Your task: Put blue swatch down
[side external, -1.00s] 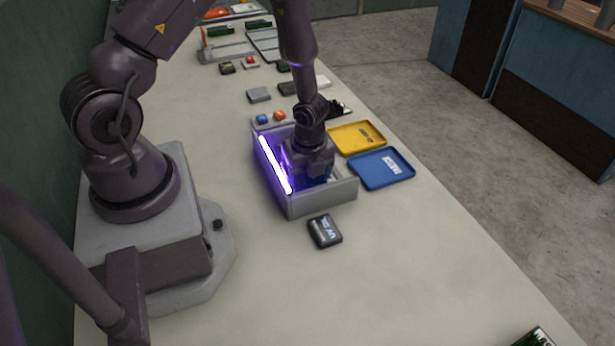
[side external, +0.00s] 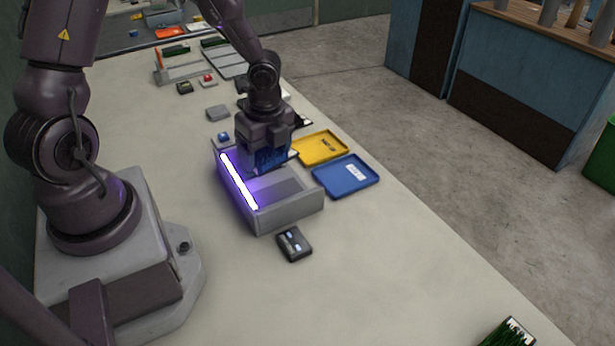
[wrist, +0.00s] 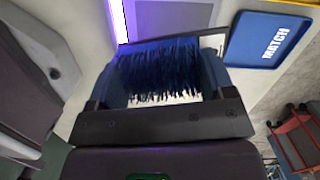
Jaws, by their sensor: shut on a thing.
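The blue swatch (wrist: 158,70), a tuft of blue turf fibres on a pale backing, is held between the jaws of my gripper (wrist: 160,85) in the wrist view. In the side view my gripper (side external: 268,150) is over the far end of the grey light box (side external: 290,218), and the dark blue swatch (side external: 268,160) shows below it, partly hidden. A glowing violet-white tube (side external: 238,181) runs along the box's left side. The blue MATCH tray (side external: 335,185) lies to the right of the box; it also shows in the wrist view (wrist: 240,45).
A yellow tray (side external: 318,148) lies behind the blue one. A dark labelled block (side external: 294,244) is in front of the box. The front of the bench is mostly clear.

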